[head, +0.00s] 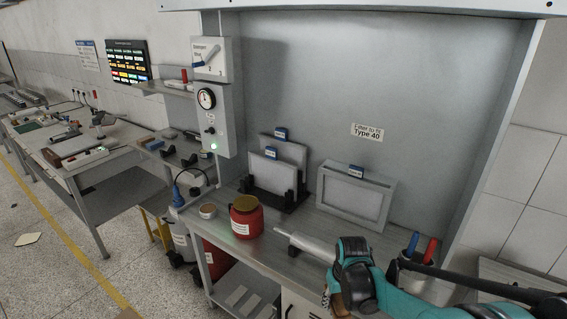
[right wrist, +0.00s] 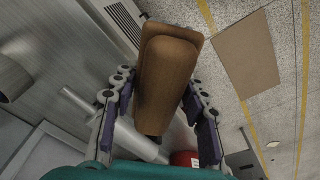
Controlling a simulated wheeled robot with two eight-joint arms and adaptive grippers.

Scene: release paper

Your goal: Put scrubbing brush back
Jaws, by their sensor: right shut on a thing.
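The scrubbing brush (right wrist: 165,85) shows in the right wrist view as a brown wooden block with rounded edges. My right gripper (right wrist: 160,92) is shut on it, with one finger on each side. Its bristles cannot be made out. In the head view my teal right arm comes in from the lower right, and the gripper (head: 328,297) points down in front of the bench edge, mostly hidden by the wrist. My left gripper is not in view.
The metal bench (head: 285,250) holds a red jar (head: 246,218), a small round tin (head: 208,210), a pale tube (head: 305,246), framed filters (head: 356,195) and a holder with blue and red handles (head: 412,262). A gauge box (head: 211,120) hangs at the left.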

